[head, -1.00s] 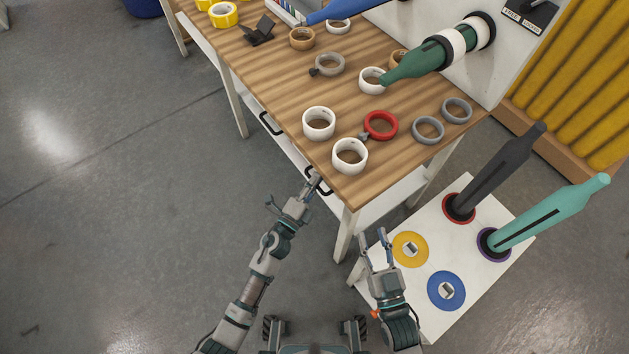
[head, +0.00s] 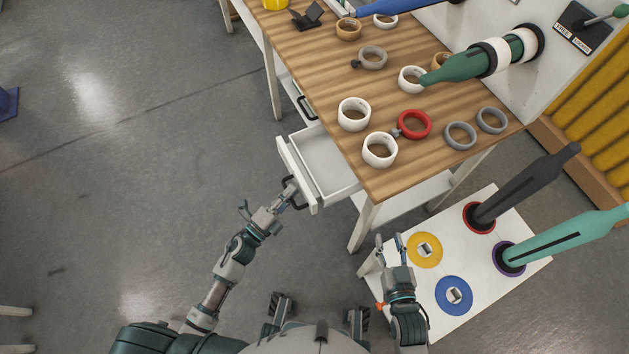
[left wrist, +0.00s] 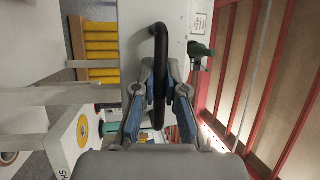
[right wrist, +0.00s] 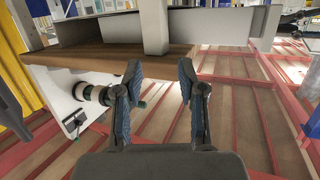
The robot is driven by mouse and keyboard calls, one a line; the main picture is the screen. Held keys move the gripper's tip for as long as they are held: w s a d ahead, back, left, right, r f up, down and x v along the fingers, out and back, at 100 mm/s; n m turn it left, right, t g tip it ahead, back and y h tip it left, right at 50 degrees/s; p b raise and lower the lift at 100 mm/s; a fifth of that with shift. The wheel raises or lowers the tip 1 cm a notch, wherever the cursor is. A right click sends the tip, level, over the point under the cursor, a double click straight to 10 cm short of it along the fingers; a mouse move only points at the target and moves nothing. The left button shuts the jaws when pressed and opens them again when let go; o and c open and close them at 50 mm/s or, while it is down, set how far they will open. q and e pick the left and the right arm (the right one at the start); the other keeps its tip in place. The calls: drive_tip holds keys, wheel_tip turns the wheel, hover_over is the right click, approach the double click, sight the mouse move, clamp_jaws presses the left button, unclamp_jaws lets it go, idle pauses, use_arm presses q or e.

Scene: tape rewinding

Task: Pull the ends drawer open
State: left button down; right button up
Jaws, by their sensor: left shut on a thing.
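The white drawer (head: 322,162) stands pulled out from under the wooden table, toward the left in the head view. Its inside looks empty. My left gripper (head: 286,196) is shut on the black drawer handle (head: 291,188) at the drawer's front. In the left wrist view the handle (left wrist: 160,60) runs between the two fingers against the drawer front (left wrist: 140,60). My right gripper (head: 391,240) is open and empty, beside the low white stand; its spread fingers also show in the right wrist view (right wrist: 160,85).
The wooden table (head: 400,180) bears several tape rolls, one of them red (head: 414,124). A second drawer handle (head: 305,107) sits farther along the table's edge. The low white stand (head: 390,278) on the right holds upright spindles.

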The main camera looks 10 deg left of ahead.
use_arm(q)
drive_tip(key=s+a, duration=0.4)
drive_tip(key=a, duration=0.1)
drive_tip(key=shift+s+a+f, duration=0.2)
drive_tip(key=shift+a+f, duration=0.1)
drive_tip(key=shift+a, duration=0.1)
use_arm(e)
drive_tip(key=shift+s+d+f+g, duration=0.15)
drive_tip(key=shift+f+g, duration=0.15)
drive_tip(key=shift+f, duration=0.15)
use_arm(q)
drive_tip(key=c, duration=1.2)
unclamp_jaws()
drive_tip(key=shift+w+r, duration=0.1)
drive_tip(key=v, duration=1.2)
use_arm(e)
drive_tip(key=shift+r, duration=0.1)
